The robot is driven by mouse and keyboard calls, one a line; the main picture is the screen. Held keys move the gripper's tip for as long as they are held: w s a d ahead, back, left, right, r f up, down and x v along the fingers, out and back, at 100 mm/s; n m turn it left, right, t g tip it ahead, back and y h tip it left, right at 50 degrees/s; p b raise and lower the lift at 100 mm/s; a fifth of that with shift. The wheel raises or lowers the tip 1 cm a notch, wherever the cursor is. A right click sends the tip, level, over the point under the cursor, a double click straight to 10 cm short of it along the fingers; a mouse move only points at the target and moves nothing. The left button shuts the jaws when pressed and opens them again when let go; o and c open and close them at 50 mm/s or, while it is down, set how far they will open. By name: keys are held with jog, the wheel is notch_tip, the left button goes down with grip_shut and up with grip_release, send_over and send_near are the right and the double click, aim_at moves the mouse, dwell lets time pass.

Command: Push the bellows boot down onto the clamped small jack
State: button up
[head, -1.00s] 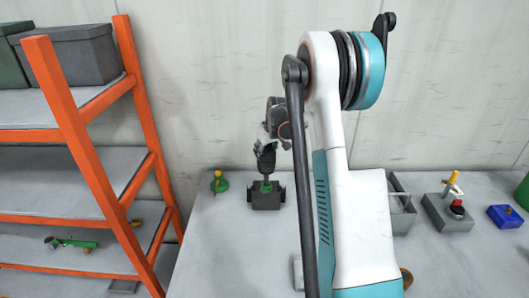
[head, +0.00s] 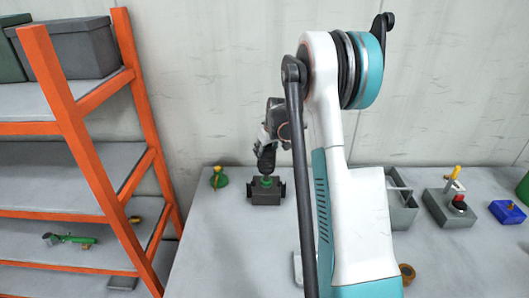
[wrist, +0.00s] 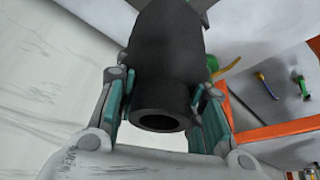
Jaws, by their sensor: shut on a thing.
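My gripper (head: 266,150) is shut on the black bellows boot (wrist: 165,60). In the wrist view the boot sits between the two teal-padded fingers, with its round open end facing the camera. In the head view the boot is a small dark shape under my gripper, directly above the small jack (head: 266,181). Only a bit of the jack's green body shows. The jack is held in a dark grey vise (head: 264,194) on the bench. The boot's lower end looks very close to the green body; whether they touch is too small to tell.
A green jack with a yellow top (head: 219,177) stands on the bench left of the vise. An orange shelf rack (head: 88,140) is at the left. A grey tray (head: 402,213), a grey box with a red button (head: 455,208) and a blue box (head: 507,212) lie right.

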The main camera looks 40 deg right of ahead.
jog(key=shift+f+b, duration=2.95)
jog(key=shift+f, duration=1.05)
jog(key=o, duration=1.2)
